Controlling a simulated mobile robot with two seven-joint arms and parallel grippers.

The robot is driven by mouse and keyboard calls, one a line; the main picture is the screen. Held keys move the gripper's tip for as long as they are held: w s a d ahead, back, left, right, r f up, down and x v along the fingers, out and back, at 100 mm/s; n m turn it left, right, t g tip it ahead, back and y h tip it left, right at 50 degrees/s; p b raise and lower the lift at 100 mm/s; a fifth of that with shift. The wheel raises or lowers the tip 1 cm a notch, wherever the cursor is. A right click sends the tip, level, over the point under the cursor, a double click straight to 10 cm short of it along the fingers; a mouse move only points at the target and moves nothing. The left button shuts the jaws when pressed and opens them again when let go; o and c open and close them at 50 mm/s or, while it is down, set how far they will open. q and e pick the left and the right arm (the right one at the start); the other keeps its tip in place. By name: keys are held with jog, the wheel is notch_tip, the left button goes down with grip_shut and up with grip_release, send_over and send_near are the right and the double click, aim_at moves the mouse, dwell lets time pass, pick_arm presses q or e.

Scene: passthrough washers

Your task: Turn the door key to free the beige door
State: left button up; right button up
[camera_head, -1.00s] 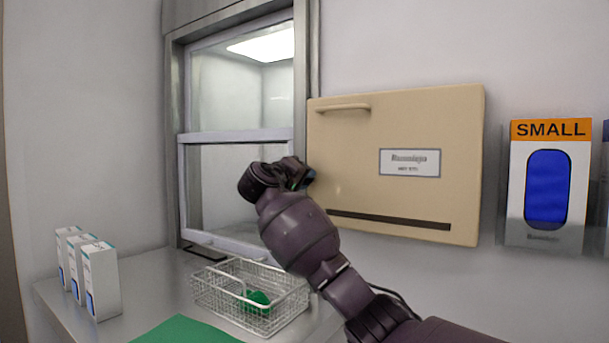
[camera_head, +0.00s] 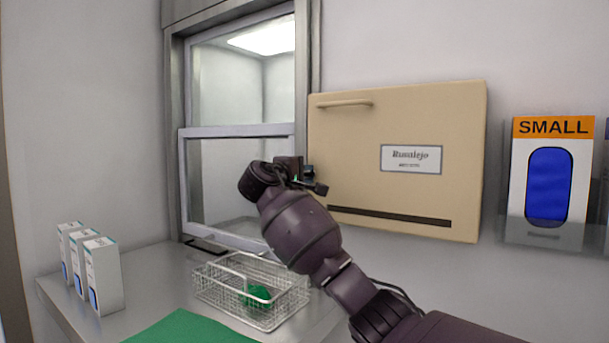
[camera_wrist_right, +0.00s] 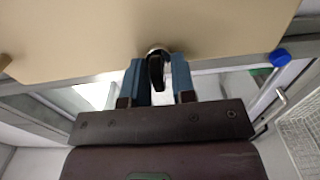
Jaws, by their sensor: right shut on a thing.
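The beige door (camera_head: 410,110) hangs shut-looking on the wall, with a handle bar at its top left and a white label. My right gripper (camera_head: 314,182) is at the door's lower left edge. In the right wrist view, the gripper's blue fingers (camera_wrist_right: 157,82) stand either side of a dark door key (camera_wrist_right: 156,70) and are shut on it. The key sits in a round metal lock at the edge of the beige door (camera_wrist_right: 150,25). My wrist hides the lock in the head view. My left gripper is not in view.
A window with a sliding sash (camera_head: 240,130) is left of the door. A wire basket (camera_head: 230,285) with a green item stands on the counter below. White boxes (camera_head: 102,275) and a green mat (camera_head: 190,329) are at the left. A SMALL glove box (camera_head: 525,128) hangs right.

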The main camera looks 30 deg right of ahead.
dwell(0.4)
jog(key=o, duration=0.6)
jog(key=shift+o, duration=0.2)
jog(key=shift+a, duration=0.1)
pick_arm(q)
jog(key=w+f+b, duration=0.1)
jog(key=b, duration=0.1)
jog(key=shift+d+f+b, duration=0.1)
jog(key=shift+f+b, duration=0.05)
jog(key=shift+b, duration=0.2)
pick_arm(e)
jog(key=v, duration=1)
jog(key=shift+s+a, duration=0.15)
jog(key=shift+a, duration=0.15)
jog(key=shift+f, duration=0.1)
